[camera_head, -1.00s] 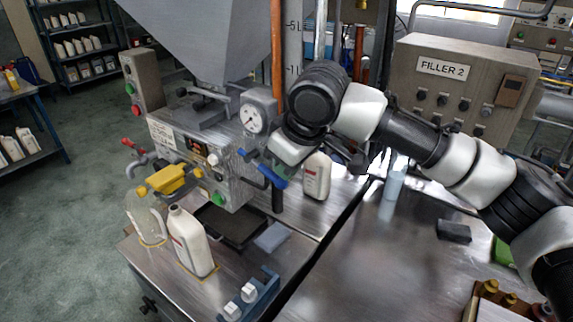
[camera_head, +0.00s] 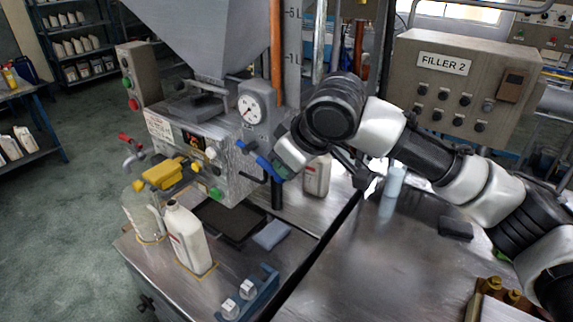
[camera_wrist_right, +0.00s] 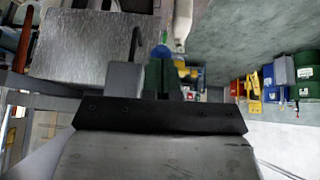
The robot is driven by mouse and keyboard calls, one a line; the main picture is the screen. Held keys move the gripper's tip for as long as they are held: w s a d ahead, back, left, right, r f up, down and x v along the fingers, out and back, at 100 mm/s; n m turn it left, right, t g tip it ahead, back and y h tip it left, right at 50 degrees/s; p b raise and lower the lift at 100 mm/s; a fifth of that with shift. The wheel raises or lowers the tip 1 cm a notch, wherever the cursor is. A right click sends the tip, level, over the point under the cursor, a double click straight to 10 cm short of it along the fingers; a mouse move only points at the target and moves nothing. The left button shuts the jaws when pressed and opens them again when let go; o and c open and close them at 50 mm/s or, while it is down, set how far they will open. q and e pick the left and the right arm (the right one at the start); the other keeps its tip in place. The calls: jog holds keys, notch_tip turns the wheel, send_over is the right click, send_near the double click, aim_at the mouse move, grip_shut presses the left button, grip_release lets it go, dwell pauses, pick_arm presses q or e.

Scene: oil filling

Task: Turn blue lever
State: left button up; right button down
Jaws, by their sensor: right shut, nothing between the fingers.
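The blue lever (camera_head: 263,162) slants down to the right from the right side of the filling machine, below its pressure gauge (camera_head: 249,109). My right gripper (camera_head: 281,170) is at the lever's lower right end, shut with nothing held. I cannot tell whether the fingers touch the lever. In the right wrist view, the shut fingers (camera_wrist_right: 158,78) point at a small blue part of the lever (camera_wrist_right: 161,52) just beyond their tips. Most of the lever is hidden there. My left gripper is not in view.
A white bottle (camera_head: 189,240) stands upright at the machine's front, near a yellow handle (camera_head: 164,174). Another bottle (camera_head: 316,178) stands behind my right gripper. A blue holder with white caps (camera_head: 262,288) lies in front. The steel table (camera_head: 365,255) has bare room at right.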

jog(key=w+a+f+t+y+b, duration=0.2)
jog(key=f+t+y+b, duration=0.4)
jog(key=b, duration=0.5)
notch_tip(320, 180, down, 2)
jog(key=a+y, duration=0.1)
jog(key=y, duration=0.2)
jog(key=shift+w+a+b, duration=0.3)
jog(key=shift+a, duration=0.1)
jog(key=shift+f, duration=0.1)
